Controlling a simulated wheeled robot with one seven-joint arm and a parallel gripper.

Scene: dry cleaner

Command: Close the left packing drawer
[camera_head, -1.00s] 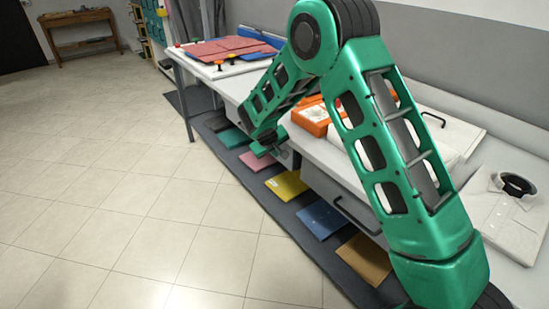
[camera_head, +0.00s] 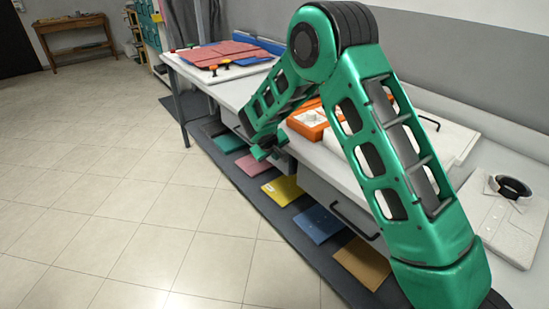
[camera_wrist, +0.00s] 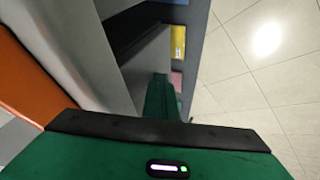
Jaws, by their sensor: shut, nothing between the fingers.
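My gripper (camera_head: 262,152) hangs low at the front edge of the counter, fingers down and shut with nothing between them. In the wrist view only a green finger (camera_wrist: 161,98) shows, beside a grey drawer-like panel (camera_wrist: 147,62) under the counter. In the head view, grey drawer surface (camera_head: 284,163) shows just right of my gripper. My arm and gripper hide much of the left drawer, so I cannot tell how far open it is or whether the gripper touches it. A grey drawer front with a black bar handle (camera_head: 354,222) is further right.
The white counter (camera_head: 312,158) carries an orange box (camera_head: 307,121), a folded white shirt (camera_head: 512,215) and red folded cloth (camera_head: 222,52). Coloured flat pieces, including a yellow one (camera_head: 283,190), lie on a dark low shelf or mat beneath. The tiled floor (camera_head: 130,190) at left is clear.

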